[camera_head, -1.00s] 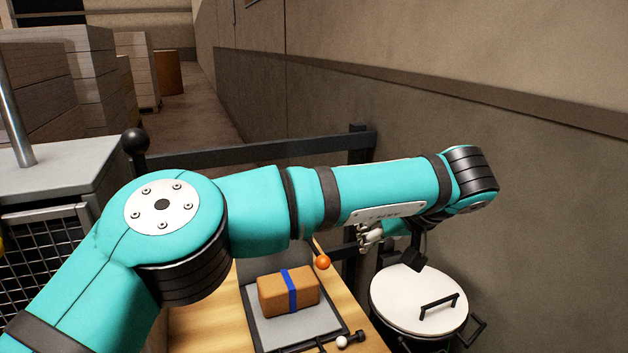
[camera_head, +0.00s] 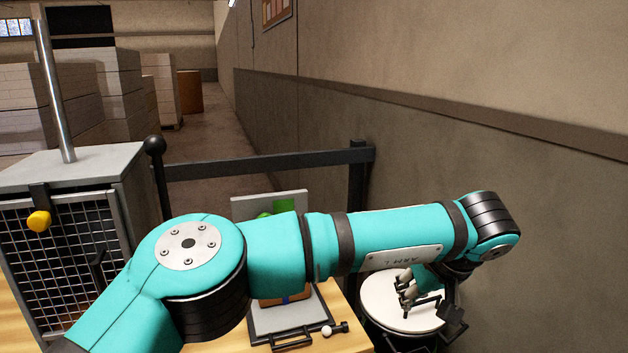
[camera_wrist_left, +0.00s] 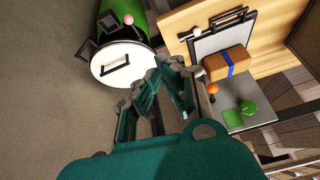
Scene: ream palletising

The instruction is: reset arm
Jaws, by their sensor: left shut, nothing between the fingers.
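My left arm reaches across the head view from the lower left. Its gripper (camera_head: 406,297) hangs at the far right end, in front of a white round lid in that view. The gripper also shows in the left wrist view (camera_wrist_left: 150,92), shut and empty, with nothing between its fingers. A brown ream with a blue band (camera_wrist_left: 228,62) lies on a grey plate apart from the gripper. In the head view my arm hides most of the ream. My right gripper is not in view.
The white lid (camera_head: 377,297) tops a green bin (camera_wrist_left: 134,16) beside the wooden bench (camera_head: 340,340). Green items (camera_wrist_left: 236,114) and an orange ball (camera_wrist_left: 212,88) are near the ream. A mesh cage (camera_head: 60,260) stands left; a rail (camera_head: 260,162) and wall stand behind.

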